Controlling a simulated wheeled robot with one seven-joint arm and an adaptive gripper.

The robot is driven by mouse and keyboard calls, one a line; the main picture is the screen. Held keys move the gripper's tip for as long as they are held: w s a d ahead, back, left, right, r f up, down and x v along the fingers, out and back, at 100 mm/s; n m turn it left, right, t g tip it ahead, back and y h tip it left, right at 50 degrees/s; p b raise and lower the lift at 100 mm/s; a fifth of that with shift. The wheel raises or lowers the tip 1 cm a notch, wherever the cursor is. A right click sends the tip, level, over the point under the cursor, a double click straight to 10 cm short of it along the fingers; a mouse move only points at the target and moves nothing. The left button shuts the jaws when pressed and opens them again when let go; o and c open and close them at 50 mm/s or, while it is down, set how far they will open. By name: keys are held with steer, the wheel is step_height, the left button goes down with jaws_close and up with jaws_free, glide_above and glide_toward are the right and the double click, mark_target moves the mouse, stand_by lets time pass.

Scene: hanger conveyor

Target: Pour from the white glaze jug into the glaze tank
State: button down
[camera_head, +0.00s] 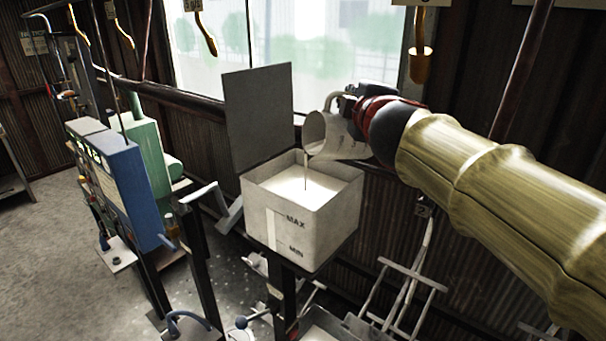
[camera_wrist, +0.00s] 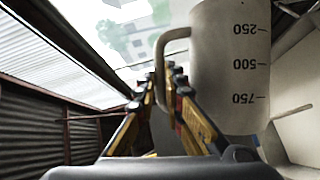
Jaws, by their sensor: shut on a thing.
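The white glaze jug (camera_head: 340,136) is tilted over the glaze tank, its mouth to the left. A thin stream (camera_head: 306,172) runs from its lip into the tank. The glaze tank (camera_head: 318,230) is a pale open box with MAX and MIN marks on its front. White liquid (camera_head: 300,186) shows inside, below the rim. My gripper (camera_head: 352,104) is shut on the jug's handle, partly hidden by my wrist. In the wrist view, my gripper's fingers (camera_wrist: 166,88) close on the handle (camera_wrist: 160,52), and the jug (camera_wrist: 228,70) shows 250, 500 and 750 marks.
The tank's grey lid (camera_head: 259,110) stands open behind it. A blue machine (camera_head: 128,185) and a green one (camera_head: 150,160) stand to the left. Metal racks (camera_head: 410,285) are at lower right.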

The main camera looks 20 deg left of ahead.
steer(key=shift+s+a+f+n+b, duration=0.3)
steer(key=shift+s+a+n+b, duration=0.1)
steer(key=shift+b, duration=1.2)
stand_by(0.5)
steer(key=p, duration=0.1)
steer(key=r+p, duration=0.1)
steer(key=p, duration=0.1)
steer(key=shift+w+d+r+m, duration=0.1)
steer(key=shift+w+d+m, duration=0.25)
steer(key=shift+m, duration=0.05)
steer(key=w+d+m+p, duration=0.1)
steer(key=p, duration=0.4)
steer(key=w+d+r+m+g+p, duration=0.1)
steer(key=p, duration=0.5)
steer(key=shift+w+d+r+m, duration=0.1)
steer(key=shift+w+d+m, duration=0.1)
steer(key=shift+d+m, duration=0.1)
steer(key=shift+w+d+g+p, duration=0.2)
steer(key=shift+g+p, duration=0.1)
steer(key=shift+p, duration=0.65)
steer(key=shift+f+m, duration=0.2)
steer(key=shift+m, duration=0.1)
